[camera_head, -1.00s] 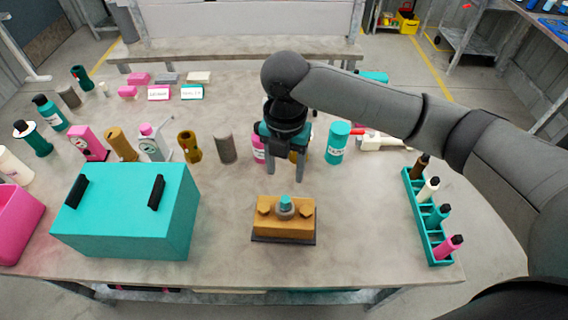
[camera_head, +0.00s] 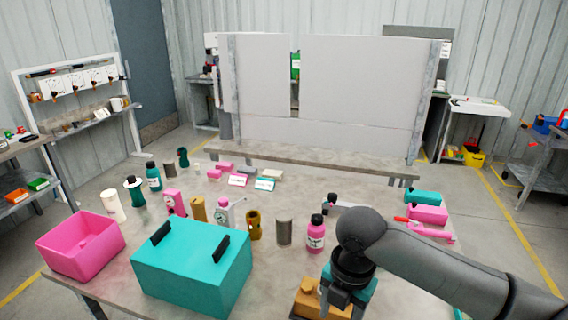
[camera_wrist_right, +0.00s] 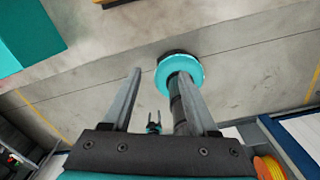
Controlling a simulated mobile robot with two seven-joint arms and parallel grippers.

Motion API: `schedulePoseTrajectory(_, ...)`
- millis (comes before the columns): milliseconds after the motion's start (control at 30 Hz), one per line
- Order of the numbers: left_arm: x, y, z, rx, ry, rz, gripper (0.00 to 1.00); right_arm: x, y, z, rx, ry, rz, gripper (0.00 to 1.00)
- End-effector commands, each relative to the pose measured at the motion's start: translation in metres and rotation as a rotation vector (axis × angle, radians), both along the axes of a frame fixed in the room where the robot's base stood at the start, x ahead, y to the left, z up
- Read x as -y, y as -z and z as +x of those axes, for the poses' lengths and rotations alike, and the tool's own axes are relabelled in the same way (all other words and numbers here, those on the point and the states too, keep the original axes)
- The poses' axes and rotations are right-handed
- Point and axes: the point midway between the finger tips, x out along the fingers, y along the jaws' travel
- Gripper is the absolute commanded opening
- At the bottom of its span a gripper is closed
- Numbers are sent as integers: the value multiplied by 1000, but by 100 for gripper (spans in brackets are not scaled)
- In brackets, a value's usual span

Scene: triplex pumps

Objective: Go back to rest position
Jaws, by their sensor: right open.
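My right gripper (camera_head: 343,300) is low at the right of the head view, at the front of the table, with its arm coming in from the right. It overlaps the brown-orange block (camera_head: 312,301) in the picture; whether they touch cannot be told. In the right wrist view my right gripper (camera_wrist_right: 160,73) has its fingers apart, with nothing held between them. My left gripper is not in view.
The table (camera_head: 110,268) holds a teal box (camera_head: 190,275), a pink bin (camera_head: 85,252), a pink bottle (camera_head: 316,235) and several other bottles. Pink and teal blocks (camera_head: 427,214) lie at the right. White panels (camera_head: 360,95) stand behind. The arm hides the table's front right.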

Motion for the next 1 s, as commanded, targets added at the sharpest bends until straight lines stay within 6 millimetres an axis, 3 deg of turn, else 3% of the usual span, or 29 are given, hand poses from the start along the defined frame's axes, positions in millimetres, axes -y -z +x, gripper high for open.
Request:
schedulePoseTrajectory(167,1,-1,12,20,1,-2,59,-27,14,-17,15,124,81,59)
schedulePoseTrajectory(333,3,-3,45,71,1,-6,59,-52,26,-37,21,307,177,59)
schedulePoseTrajectory(533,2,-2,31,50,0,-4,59,-72,35,-60,13,647,315,59)
schedulePoseTrajectory(767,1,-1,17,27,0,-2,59,-65,43,-83,-14,1124,428,59)
schedulePoseTrajectory(1000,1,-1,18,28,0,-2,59,-21,56,-114,-15,1667,459,59)
